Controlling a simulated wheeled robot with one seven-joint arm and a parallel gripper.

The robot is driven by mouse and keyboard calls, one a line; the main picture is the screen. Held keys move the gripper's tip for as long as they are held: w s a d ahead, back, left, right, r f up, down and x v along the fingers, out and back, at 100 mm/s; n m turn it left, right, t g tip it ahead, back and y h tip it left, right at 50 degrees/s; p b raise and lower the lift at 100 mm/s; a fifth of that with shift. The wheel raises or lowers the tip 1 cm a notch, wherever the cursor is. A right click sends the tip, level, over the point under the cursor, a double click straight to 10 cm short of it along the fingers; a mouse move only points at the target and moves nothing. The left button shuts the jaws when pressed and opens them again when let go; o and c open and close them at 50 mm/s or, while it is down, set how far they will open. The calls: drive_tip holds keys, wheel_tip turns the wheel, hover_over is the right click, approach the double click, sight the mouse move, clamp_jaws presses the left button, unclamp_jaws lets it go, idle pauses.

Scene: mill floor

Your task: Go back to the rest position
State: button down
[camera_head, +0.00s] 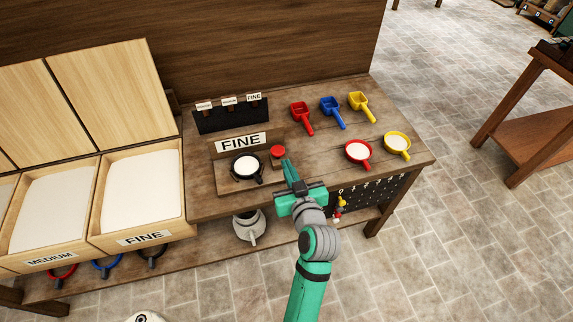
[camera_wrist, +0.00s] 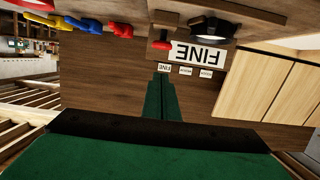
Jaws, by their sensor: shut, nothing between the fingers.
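My gripper (camera_head: 290,172) is green, shut and empty. In the head view it is over the front part of the wooden table, its fingertips just below a red button (camera_head: 278,152). In the wrist view my gripper's fingers (camera_wrist: 160,82) lie together, and the picture is upside down. The red button also shows in the wrist view (camera_wrist: 161,45), beside the FINE sign (camera_wrist: 197,54). A black bowl (camera_head: 246,167) with white content stands left of the button, in front of the FINE sign (camera_head: 241,142).
Red (camera_head: 301,117), blue (camera_head: 332,111) and yellow (camera_head: 361,105) scoops lie at the back right. A red bowl (camera_head: 358,152) and a yellow bowl (camera_head: 397,145) with white content stand right of my gripper. Bins marked MEDIUM (camera_head: 50,262) and FINE (camera_head: 143,240) are left.

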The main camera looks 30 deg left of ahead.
idle(0.4)
drive_tip(key=s+d+f+m+t+h, duration=0.2)
drive_tip(key=s+d+f+m+h, duration=0.3)
drive_tip(key=d, duration=0.5)
drive_tip(key=s+d+f+m+t+h, duration=0.2)
drive_tip(key=s+d+f, duration=0.45)
drive_tip(key=d, duration=0.35)
drive_tip(key=s+d+r+m+h, duration=0.1)
drive_tip(key=s+d, duration=0.1)
drive_tip(key=s, duration=0.4)
drive_tip(key=s+d+r+m+t+h, duration=0.1)
drive_tip(key=s+d+h, duration=0.1)
drive_tip(key=s, duration=0.4)
drive_tip(key=s+d+r+m+h, duration=0.1)
drive_tip(key=s+d, duration=0.3)
drive_tip(key=s, duration=0.2)
